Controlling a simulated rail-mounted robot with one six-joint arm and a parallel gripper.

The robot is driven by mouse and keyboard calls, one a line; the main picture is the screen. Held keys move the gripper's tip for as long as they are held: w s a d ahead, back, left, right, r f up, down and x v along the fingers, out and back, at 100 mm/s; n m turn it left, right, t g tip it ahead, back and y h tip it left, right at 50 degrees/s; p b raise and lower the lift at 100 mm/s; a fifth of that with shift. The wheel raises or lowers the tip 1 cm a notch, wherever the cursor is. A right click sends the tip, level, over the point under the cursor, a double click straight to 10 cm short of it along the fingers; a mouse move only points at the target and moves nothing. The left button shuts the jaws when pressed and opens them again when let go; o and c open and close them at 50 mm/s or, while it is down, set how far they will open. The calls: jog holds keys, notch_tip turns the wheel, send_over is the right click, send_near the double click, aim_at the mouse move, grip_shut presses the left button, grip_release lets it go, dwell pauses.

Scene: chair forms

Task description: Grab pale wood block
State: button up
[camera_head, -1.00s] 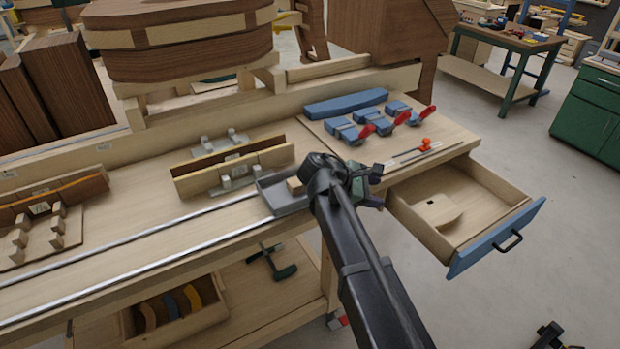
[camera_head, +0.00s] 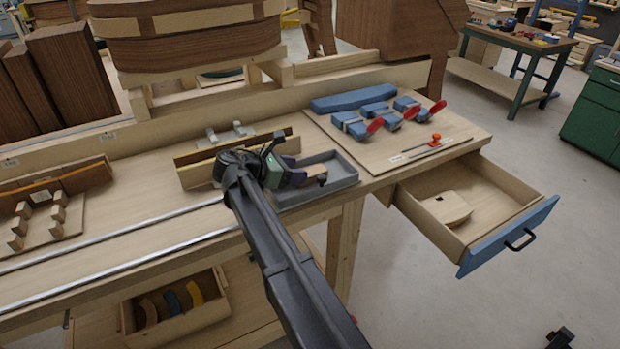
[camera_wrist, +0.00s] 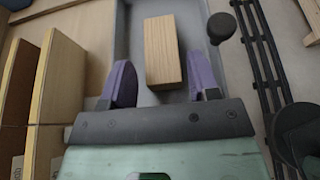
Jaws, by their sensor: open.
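The pale wood block (camera_wrist: 162,50) is a plain rectangular piece lying in the grey tray (camera_head: 347,181) on the bench. In the wrist view it lies lengthwise ahead of my gripper (camera_wrist: 160,68). The two purple fingers are open, one at each side of the block's near end, with gaps to both. The right finger looks closer to it. I cannot tell the height of the fingertips over the tray floor. In the head view my gripper (camera_head: 308,179) is over the tray, and my arm hides most of the block.
Boards with metal clamps (camera_head: 236,152) stand just left of the tray. Blue clamps with red handles (camera_head: 375,118) lie on a panel at the right. A drawer (camera_head: 470,215) is open below, holding a wood piece (camera_head: 446,208). Rails run along the bench front.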

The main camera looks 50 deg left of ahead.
aim_at(311, 171)
jog(key=b+x, duration=0.1)
jog(key=x, duration=0.4)
jog(key=shift+f+b, duration=0.1)
jog(key=shift+b, duration=0.2)
jog(key=shift+s, duration=0.1)
jog(key=c, duration=0.8)
jog(key=shift+r, duration=0.2)
